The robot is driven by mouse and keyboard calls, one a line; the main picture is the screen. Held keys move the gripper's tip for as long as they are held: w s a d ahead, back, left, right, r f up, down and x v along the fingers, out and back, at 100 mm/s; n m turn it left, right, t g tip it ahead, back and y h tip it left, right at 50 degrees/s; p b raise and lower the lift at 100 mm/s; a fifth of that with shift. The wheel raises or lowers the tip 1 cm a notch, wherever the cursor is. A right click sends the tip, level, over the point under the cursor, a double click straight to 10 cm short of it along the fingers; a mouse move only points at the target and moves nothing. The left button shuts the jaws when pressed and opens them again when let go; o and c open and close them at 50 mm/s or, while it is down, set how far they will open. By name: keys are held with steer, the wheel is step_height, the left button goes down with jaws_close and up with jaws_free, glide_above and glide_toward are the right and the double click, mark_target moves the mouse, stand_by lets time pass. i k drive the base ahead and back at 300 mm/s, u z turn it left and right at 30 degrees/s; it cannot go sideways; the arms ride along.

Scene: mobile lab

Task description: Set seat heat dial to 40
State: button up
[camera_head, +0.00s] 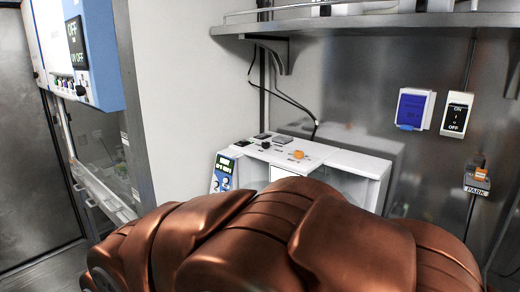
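A white bench unit (345,160) stands against the back wall. An orange knob (298,154) and a black knob (265,145) sit on its top. My gripper is not in view.
A large copper-brown rounded form fills the front and hides the unit's lower part. A blue-and-white cabinet panel (97,62) is upper left. A metal shelf (370,23) overhangs the unit. An ON/OFF switch (457,114) and a PARK fixture (477,184) are right.

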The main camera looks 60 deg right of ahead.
mark_target(298, 154)
steer(key=z, duration=0.35)
steer(key=i, duration=0.85)
steer(key=z, duration=1.3)
steer(key=i, duration=0.45)
steer(key=z, duration=0.45)
